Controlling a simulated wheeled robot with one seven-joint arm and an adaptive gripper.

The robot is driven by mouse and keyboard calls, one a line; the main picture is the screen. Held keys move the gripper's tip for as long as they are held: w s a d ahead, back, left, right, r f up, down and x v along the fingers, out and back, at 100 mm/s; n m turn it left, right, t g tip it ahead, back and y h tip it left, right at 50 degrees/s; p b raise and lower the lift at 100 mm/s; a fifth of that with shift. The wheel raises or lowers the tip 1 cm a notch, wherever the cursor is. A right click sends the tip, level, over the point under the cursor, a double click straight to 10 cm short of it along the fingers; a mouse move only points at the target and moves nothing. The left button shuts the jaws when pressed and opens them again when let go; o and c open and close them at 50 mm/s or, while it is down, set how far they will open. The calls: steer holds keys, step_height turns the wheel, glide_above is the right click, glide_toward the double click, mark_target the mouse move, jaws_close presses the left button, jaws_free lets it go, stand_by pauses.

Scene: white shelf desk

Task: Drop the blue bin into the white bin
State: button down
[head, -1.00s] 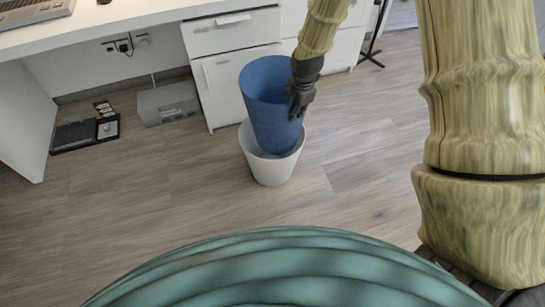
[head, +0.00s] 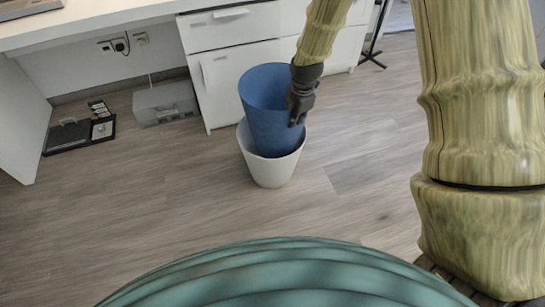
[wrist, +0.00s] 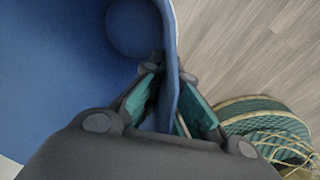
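The blue bin (head: 268,122) stands slightly tilted with its lower part inside the white bin (head: 272,172); most of it rises above the white rim. The white bin stands on the floor. My gripper (head: 297,118) is at the right side of the blue bin. In the wrist view my gripper (wrist: 172,90) has one finger inside and one outside the blue wall (wrist: 172,50), with narrow gaps beside the wall, so it looks open around it. Whether the blue bin touches the white bin's bottom is hidden.
White drawers (head: 240,75) stand close behind the bins. A grey box (head: 165,103) and a black tray (head: 75,135) lie on the floor under the white desk (head: 110,18). The floor in front and to the left is clear.

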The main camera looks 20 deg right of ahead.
steer(key=c, duration=1.6)
jaws_free()
steer(key=shift+o, duration=0.2)
step_height(320, 180, up, 12)
steer(key=s, duration=0.1)
steer(key=shift+s+d, duration=0.2)
steer(key=shift+s, duration=0.05)
